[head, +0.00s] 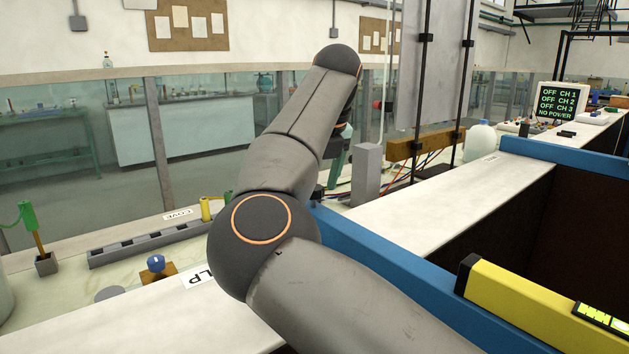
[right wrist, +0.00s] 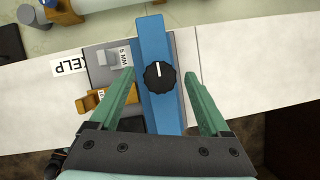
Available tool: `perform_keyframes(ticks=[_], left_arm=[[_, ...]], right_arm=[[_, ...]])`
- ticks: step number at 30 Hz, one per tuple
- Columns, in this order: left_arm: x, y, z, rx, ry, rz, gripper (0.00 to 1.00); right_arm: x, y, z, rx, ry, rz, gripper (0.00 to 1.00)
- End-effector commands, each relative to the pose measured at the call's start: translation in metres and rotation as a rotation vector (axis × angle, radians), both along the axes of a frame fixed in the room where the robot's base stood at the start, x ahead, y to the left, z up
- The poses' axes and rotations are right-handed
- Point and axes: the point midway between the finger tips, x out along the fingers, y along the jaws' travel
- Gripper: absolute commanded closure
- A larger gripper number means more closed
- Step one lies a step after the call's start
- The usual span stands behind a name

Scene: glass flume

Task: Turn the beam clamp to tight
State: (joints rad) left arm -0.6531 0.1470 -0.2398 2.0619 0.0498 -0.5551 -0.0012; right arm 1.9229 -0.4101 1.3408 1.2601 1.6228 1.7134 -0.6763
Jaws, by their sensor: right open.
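In the right wrist view a round black knob (right wrist: 160,75) with a white pointer line sits on a blue beam (right wrist: 153,35); I take it for the beam clamp. The line points nearly straight up the picture, along the beam. My right gripper (right wrist: 160,73) is open, its green fingers on either side of the beam and knob with visible gaps; I see no contact. In the head view my arm hides the knob, and little of the right gripper shows behind the arm. My left gripper is in neither view.
Left of the beam in the wrist view are a grey block (right wrist: 113,57) labelled 5 MM and an ochre piece (right wrist: 91,102). In the head view a yellow level (head: 510,295) lies at lower right, and a screen (head: 558,103) reads OFF for its channels and NO POWER.

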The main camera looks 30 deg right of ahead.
Motion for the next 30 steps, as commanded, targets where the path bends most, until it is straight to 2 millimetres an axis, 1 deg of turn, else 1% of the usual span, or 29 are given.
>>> perform_keyframes(ticks=[1,2,21,22,30], left_arm=[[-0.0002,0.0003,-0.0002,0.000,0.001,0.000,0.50],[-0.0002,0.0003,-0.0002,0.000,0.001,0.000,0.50],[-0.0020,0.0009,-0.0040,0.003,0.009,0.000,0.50],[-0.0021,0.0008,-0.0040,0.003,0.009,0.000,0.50],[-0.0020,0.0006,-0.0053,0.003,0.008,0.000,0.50]], right_arm=[[0.0000,0.0001,0.0000,0.000,0.000,0.000,0.23],[0.0000,0.0001,0.0001,0.000,0.000,0.000,0.26],[-0.0002,0.0000,0.0004,0.000,0.000,0.000,0.98],[-0.0002,0.0000,0.0004,0.000,0.000,0.000,1.00],[-0.0001,0.0000,-0.0003,-0.001,0.001,-0.020,1.00]])
